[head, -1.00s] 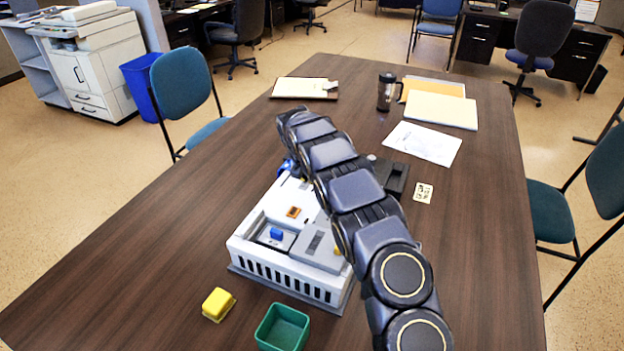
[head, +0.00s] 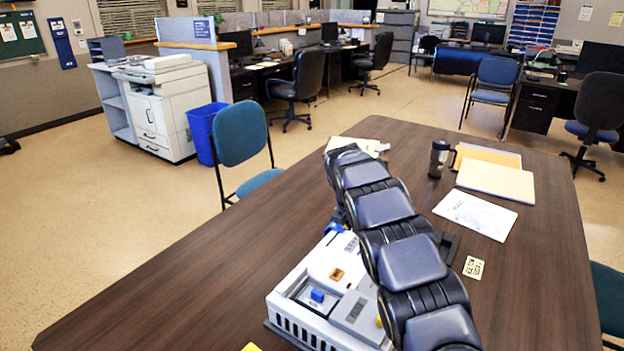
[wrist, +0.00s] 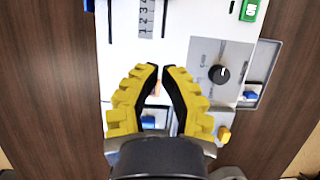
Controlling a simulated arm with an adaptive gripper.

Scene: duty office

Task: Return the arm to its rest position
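My arm (head: 385,207) reaches over the table and bends down behind its raised elbow in the head view. My gripper (wrist: 160,68) is hidden there. In the wrist view its yellow fingers with black pads point at the panel from above. Their tips nearly meet, with only a thin gap and nothing held. The white panel box (head: 322,262) lies under the arm, partly covered by it. The wrist view shows its grey plate with a black knob (wrist: 219,74), a number strip (wrist: 146,17), a green part (wrist: 250,9) and a blue block (wrist: 148,122).
A yellow object (head: 251,347) is cut off at the bottom edge. The table's left side is bare.

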